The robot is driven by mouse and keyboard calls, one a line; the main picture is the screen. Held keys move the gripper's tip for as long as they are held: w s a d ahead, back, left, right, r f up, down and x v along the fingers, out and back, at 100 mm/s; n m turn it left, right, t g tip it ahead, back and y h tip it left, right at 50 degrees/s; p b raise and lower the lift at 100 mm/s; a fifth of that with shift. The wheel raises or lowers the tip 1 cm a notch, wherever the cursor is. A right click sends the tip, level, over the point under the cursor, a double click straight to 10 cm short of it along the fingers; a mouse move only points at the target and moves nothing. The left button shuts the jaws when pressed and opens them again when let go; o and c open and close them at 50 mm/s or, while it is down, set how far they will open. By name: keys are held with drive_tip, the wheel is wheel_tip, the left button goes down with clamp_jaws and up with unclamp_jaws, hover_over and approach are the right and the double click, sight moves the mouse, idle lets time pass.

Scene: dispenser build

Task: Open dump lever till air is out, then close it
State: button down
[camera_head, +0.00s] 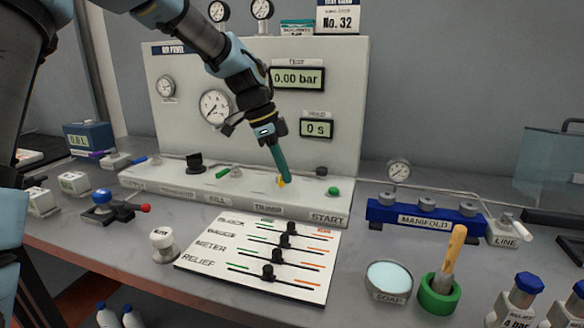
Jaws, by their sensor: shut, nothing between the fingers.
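The air panel (330,130) stands upright at the back of the bench. Its test display (297,78) reads 0.00 bar and its hold display (317,128) reads 0 s. My gripper (286,179) points down with its teal fingers shut, at the dump lever (281,182) on the panel's ledge. Only a small yellow part of the lever shows beside the fingertips. The rest is hidden, so its open or closed position and any contact cannot be told. The dump label (267,208) is on the ledge's front edge.
A green fill lever (222,173) and a black knob (195,162) are left of my gripper; a green start button (334,191) is right. A slider board (262,260) lies in front. A blue manifold (425,219), soap dish (389,277) and green brush pot (440,294) stand at right.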

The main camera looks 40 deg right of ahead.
drive_tip(key=shift+w+a+m+p, duration=0.3)
drive_tip(key=shift+w+a+m, duration=0.15)
drive_tip(key=shift+m, duration=0.45)
drive_tip(key=shift+a, duration=0.2)
drive_tip(key=shift+w+a, duration=0.1)
drive_tip(key=shift+w, duration=0.1)
drive_tip(key=shift+s, duration=0.1)
drive_tip(key=shift+s+d+r+p, duration=0.1)
drive_tip(key=shift+s+d+p, duration=0.15)
drive_tip(key=shift+d+p, duration=0.05)
drive_tip(key=shift+s+d+r+p, duration=0.2)
drive_tip(key=shift+s+d, duration=0.25)
drive_tip(key=shift+s, duration=0.1)
drive_tip(key=shift+s+d+r+p, duration=0.15)
drive_tip(key=shift+s+d, duration=0.25)
drive_tip(key=shift+s, duration=0.1)
drive_tip(key=b+v, duration=0.2)
drive_tip(key=v, duration=0.7)
drive_tip(key=shift+d+r, duration=0.15)
drive_tip(key=shift+r, duration=0.2)
drive_tip(key=shift+w, duration=0.2)
